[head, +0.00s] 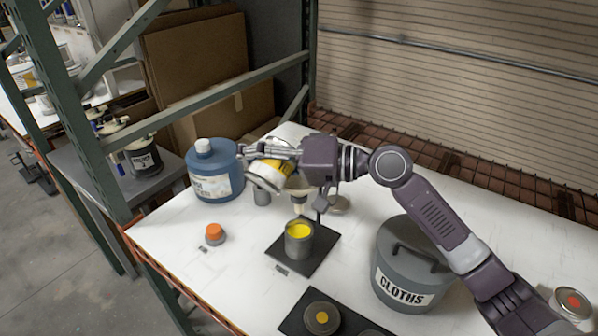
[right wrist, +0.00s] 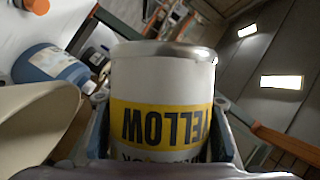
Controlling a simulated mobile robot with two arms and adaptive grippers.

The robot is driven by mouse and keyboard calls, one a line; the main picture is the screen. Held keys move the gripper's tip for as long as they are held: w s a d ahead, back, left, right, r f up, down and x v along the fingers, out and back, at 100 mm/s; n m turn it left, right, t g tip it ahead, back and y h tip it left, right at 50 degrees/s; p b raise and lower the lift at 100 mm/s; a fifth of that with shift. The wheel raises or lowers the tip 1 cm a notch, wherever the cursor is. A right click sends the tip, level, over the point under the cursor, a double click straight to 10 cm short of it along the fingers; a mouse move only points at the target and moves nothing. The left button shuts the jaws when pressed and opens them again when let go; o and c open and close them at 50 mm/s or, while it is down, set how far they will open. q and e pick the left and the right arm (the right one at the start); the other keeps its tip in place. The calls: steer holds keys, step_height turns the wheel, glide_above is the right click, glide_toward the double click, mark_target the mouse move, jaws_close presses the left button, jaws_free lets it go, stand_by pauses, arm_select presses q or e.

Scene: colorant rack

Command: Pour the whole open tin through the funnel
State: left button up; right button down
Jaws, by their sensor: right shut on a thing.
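My right gripper (head: 268,160) is shut on a white tin with a yellow band, the yellow tin (head: 262,181), held tilted above the table. In the right wrist view the tin (right wrist: 160,105) fills the middle between the fingers, its lettering upside down. The cream funnel (head: 299,188) is right of the tin, partly hidden by my gripper, its spout above a grey pot (head: 299,246) with yellow inside. The funnel also shows at the left of the right wrist view (right wrist: 40,125). No stream is visible. The tin's opening cannot be made out. My left gripper is out of view.
A blue jug (head: 211,172) stands close left of the tin. A small orange-topped item (head: 214,233) is at the front left. A grey cloths bin (head: 408,268) stands right, below my right arm. A lidded round tin (head: 322,318) is at the front. A green rack post rises at left.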

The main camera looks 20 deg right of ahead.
steer(key=shift+f+m+y, duration=0.15)
steer(key=shift+m+y, duration=0.15)
steer(key=shift+m, duration=0.1)
steer(key=shift+d+r+m+y, duration=0.1)
steer(key=shift+r+m+y, duration=0.2)
steer(key=shift+r+m, duration=0.35)
stand_by(0.5)
steer(key=shift+w+d+r+m+t+y, duration=0.35)
steer(key=shift+w+d+m, duration=0.3)
steer(key=shift+d+m, duration=0.15)
stand_by(0.4)
steer(key=shift+w+d+r+m+t+y, duration=0.2)
steer(key=shift+r+m, duration=0.15)
steer(key=shift+m, duration=0.35)
steer(key=shift+w+d+r+m+t+y, duration=0.15)
steer(key=shift+r+m, duration=0.15)
steer(key=shift+m, duration=0.35)
stand_by(0.3)
steer(key=shift+w+d+r+m+t+p, duration=0.15)
steer(key=shift+d+r+m+t+p, duration=0.15)
steer(key=shift+m, duration=0.55)
steer(key=shift+w+d+r+m+t+p, duration=0.2)
steer(key=shift+m+t, duration=0.25)
steer(key=shift+m, duration=0.35)
steer(key=shift+w+d+r+m+t+p, duration=0.1)
steer(key=shift+r+m+t, duration=0.25)
steer(key=shift+m, duration=0.5)
steer(key=shift+w+d+r+m+p, duration=0.2)
steer(key=shift+r+m+p, duration=0.15)
steer(key=shift+r+m, duration=0.15)
